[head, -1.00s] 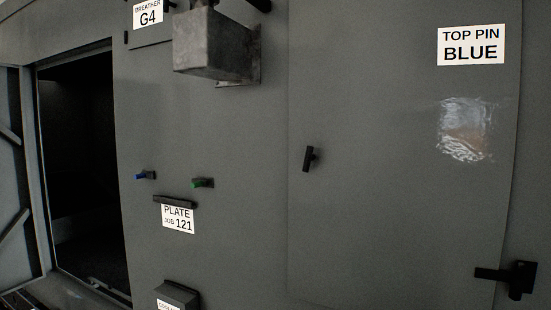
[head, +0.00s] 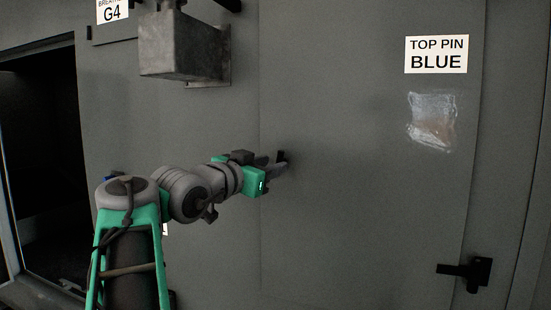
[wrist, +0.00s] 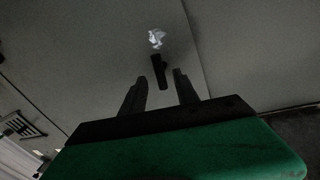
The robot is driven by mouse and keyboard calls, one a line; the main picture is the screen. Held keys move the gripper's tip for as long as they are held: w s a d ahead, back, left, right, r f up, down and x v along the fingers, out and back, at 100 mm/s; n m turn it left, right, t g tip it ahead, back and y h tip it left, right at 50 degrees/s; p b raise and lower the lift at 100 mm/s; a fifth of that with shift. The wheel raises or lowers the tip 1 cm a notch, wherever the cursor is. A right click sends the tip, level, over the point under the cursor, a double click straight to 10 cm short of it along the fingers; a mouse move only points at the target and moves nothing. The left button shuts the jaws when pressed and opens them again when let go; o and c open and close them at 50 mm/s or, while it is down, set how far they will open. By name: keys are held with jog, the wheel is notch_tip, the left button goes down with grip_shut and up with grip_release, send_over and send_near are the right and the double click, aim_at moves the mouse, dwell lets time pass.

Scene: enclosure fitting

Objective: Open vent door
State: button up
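A large grey door panel (head: 350,220) lies flush in the enclosure wall, its left seam upright near the middle of the head view. Its small black handle (head: 282,157) is partly hidden by my gripper (head: 276,168). In the wrist view the handle (wrist: 159,72) is a short dark bar just ahead of and between the fingertips of my gripper (wrist: 159,82). The two fingers are apart, with nothing clearly held between them. I cannot tell whether either finger touches the handle. No lettering in view names this panel as the vent door.
A black latch (head: 468,272) sits at the door's lower right. A "TOP PIN BLUE" label (head: 436,54) and a shiny patch (head: 432,121) are above it. A metal box (head: 184,45) juts out at upper left. A dark opening (head: 40,150) is far left.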

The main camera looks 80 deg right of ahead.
aim_at(278, 159)
jog(key=x, duration=0.3)
jog(key=shift+p, duration=0.3)
jog(key=shift+w+a, duration=0.1)
jog(key=shift+c, duration=0.5)
grip_shut()
